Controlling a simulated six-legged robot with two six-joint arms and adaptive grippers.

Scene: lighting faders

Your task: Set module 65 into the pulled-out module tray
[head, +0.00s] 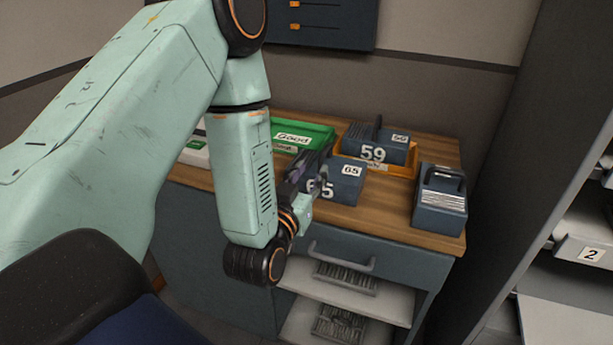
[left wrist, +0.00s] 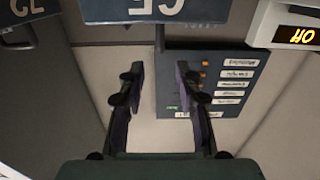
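Module 65 (head: 346,182), a dark blue-grey box with a white 65 label, stands on the wooden tabletop. My left gripper (head: 318,176) is at its left front and covers part of the large number. In the left wrist view my left gripper's fingers (left wrist: 164,90) are apart, with only background between them; touch with the module cannot be told. A light shelf or tray marked 2 (head: 590,252) shows in the dark rack at right. Below it a pale flat tray (head: 572,325) sticks out, cut off by the picture edge. My right gripper is not in view.
Module 59 (head: 378,146) sits in an orange tray (head: 403,174) behind. A green tray marked Good (head: 318,130) lies at back left. Another handled module (head: 440,200) stands near the table's right end. A wall panel with orange sliders (head: 322,22) hangs above.

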